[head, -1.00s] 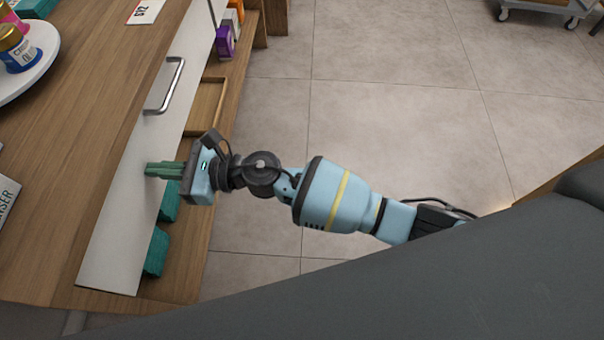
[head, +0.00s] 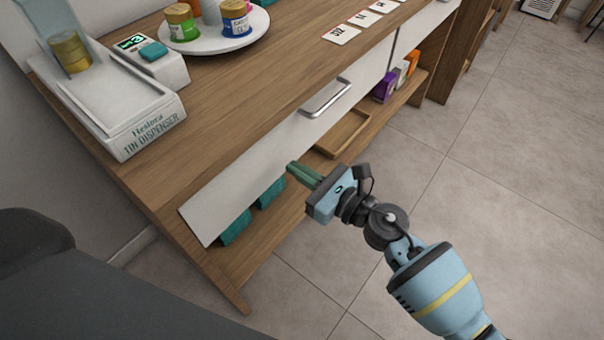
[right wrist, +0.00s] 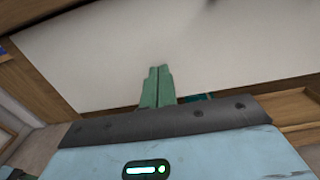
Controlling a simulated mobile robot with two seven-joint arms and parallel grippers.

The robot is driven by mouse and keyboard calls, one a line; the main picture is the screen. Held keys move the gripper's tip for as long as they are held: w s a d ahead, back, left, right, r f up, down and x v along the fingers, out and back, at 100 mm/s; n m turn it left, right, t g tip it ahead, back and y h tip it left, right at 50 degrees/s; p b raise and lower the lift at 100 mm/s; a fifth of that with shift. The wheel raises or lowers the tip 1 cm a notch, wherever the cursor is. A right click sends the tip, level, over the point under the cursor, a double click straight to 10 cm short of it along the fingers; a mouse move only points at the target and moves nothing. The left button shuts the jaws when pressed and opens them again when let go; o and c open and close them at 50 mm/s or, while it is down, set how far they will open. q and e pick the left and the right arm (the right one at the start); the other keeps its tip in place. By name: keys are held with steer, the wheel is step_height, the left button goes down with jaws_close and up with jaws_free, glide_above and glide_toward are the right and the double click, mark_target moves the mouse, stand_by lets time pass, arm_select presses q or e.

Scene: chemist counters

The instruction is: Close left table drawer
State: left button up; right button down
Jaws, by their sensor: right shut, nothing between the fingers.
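The left table drawer has a white front (head: 245,165) with a metal bar handle (head: 326,98), under the wooden counter top. No open gap shows behind its top edge, but I cannot tell if it is fully flush. My right gripper (head: 292,169) is shut and empty. Its green fingers point at the drawer front, to the left of the handle and near the lower edge. In the right wrist view the fingertips (right wrist: 160,70) are against or just short of the white front (right wrist: 130,45); contact is unclear. My left gripper is out of view.
On the counter stand a tin dispenser (head: 148,128) and a round white tray (head: 213,43) with several tins. Below the drawer, a shelf holds teal boxes (head: 236,226), a wooden tray (head: 340,133) and a purple box (head: 384,87). The tiled floor (head: 480,210) at right is clear.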

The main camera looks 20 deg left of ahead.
steer(key=v, duration=1)
steer(key=shift+f, duration=0.1)
